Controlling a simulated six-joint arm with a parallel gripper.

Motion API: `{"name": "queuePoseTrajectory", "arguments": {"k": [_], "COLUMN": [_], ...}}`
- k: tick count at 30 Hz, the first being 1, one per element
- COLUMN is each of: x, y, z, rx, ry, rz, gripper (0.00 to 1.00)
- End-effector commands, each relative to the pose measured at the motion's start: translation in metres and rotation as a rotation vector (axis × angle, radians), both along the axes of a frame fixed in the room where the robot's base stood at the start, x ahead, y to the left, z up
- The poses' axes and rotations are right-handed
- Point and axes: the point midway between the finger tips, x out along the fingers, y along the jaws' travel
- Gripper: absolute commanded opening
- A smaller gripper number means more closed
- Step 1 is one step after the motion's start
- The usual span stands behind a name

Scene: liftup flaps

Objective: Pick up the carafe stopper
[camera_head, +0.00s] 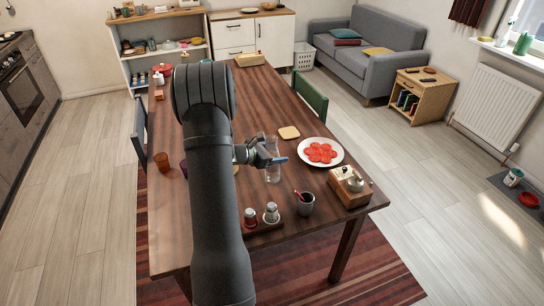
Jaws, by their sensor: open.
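A clear glass carafe (272,173) stands upright on the wooden table (330,202), right of my arm. My gripper (276,158) is open, in front of the carafe's upper part in this view. One blue fingertip shows; whether it touches the glass cannot be told. I cannot clearly make out the carafe stopper; the gripper or my arm may hide it. Nothing is visibly held in the gripper.
Right of the carafe are a white plate of red slices (320,152) and a wooden coffee grinder (350,186). In front are a dark cup (305,204) and a tray with two shakers (271,213). A yellowish square (289,132) lies behind. My arm covers the table's middle.

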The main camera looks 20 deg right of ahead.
Motion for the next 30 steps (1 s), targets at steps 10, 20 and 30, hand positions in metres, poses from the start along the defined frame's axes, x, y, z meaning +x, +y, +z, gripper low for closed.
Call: {"name": "queuePoseTrajectory", "arguments": {"k": [10, 20, 30], "x": [0.02, 0.043, 0.086], "y": [0.058, 0.039, 0.028], "z": [-0.008, 0.003, 0.025], "rx": [0.089, 0.226, 0.31], "ry": [-0.47, -1.056, -1.796], "rz": [-0.349, -0.825, -1.518], "gripper": [0.67, 0.67, 0.67]}}
